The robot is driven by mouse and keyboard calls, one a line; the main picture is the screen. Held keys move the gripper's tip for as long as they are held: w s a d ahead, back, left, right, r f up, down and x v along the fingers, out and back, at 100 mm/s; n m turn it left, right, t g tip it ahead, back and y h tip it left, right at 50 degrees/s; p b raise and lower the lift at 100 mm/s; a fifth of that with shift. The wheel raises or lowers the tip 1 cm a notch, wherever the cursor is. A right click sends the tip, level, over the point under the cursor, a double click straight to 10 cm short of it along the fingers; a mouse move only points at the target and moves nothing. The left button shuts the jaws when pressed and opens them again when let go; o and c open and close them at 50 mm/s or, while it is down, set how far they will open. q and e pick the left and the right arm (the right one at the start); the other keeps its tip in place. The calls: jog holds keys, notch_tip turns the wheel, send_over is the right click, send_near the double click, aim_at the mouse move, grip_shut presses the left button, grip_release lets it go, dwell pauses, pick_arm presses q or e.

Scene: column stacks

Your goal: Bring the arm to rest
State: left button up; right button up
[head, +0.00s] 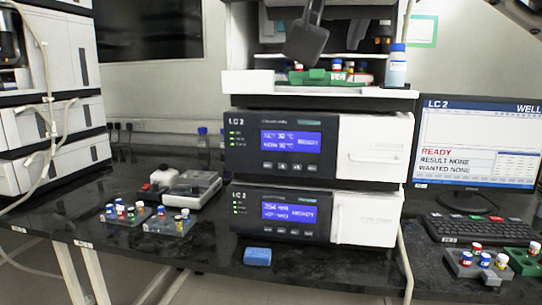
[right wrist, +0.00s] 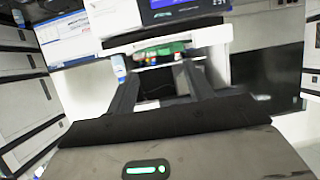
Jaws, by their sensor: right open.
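My right gripper (right wrist: 160,70) shows in the right wrist view. Its two dark fingers stand apart with nothing between them. Past the fingertips lies the green rack (right wrist: 165,52) of vials, with the white-and-blue bottle (right wrist: 118,66) beside it; that view looks turned over. In the head view the green rack (head: 328,77) sits on the upper white shelf, left of the bottle (head: 396,68). A dark paddle-shaped part (head: 307,44) hangs before the shelf; I cannot tell whether it is mine. My left gripper is in neither view.
Two stacked LC 2 units (head: 278,145) stand mid-bench under the shelf. Grey vial racks (head: 165,226) and a small balance-like device (head: 192,188) are to the left. A blue block (head: 257,257) lies at the front edge. The monitor (head: 478,140) and keyboard (head: 478,228) are right.

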jog(key=w+a+f+n+g+y+p, duration=0.1)
jog(key=w+a+f+n+y, duration=0.2)
jog(key=f, duration=0.4)
jog(key=w+a+f+n+g+y+p, duration=0.2)
jog(key=w+a+f+y, duration=0.15)
jog(key=f, duration=0.35)
jog(key=a+f+g+y+p, duration=0.1)
jog(key=a+f+y+p, duration=0.25)
jog(key=f, duration=1.25)
jog(key=s+d+f+m+t+h+p, duration=0.1)
jog(key=s+d+f, duration=0.3)
jog(key=f, duration=0.3)
jog(key=s+d+f+m+t+p, duration=0.1)
jog(key=s+d+f, duration=0.35)
jog(key=f, duration=0.25)
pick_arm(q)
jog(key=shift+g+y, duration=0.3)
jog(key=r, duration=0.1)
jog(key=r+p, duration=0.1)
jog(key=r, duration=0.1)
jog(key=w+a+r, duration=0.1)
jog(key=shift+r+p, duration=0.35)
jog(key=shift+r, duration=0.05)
pick_arm(e)
jog(key=s+d+f+h, duration=0.3)
jog(key=s+d+f, duration=0.4)
jog(key=s, duration=0.5)
jog(key=shift+d+f+n+h, duration=0.3)
jog(key=shift+d+n, duration=0.1)
jog(key=shift+d, duration=0.75)
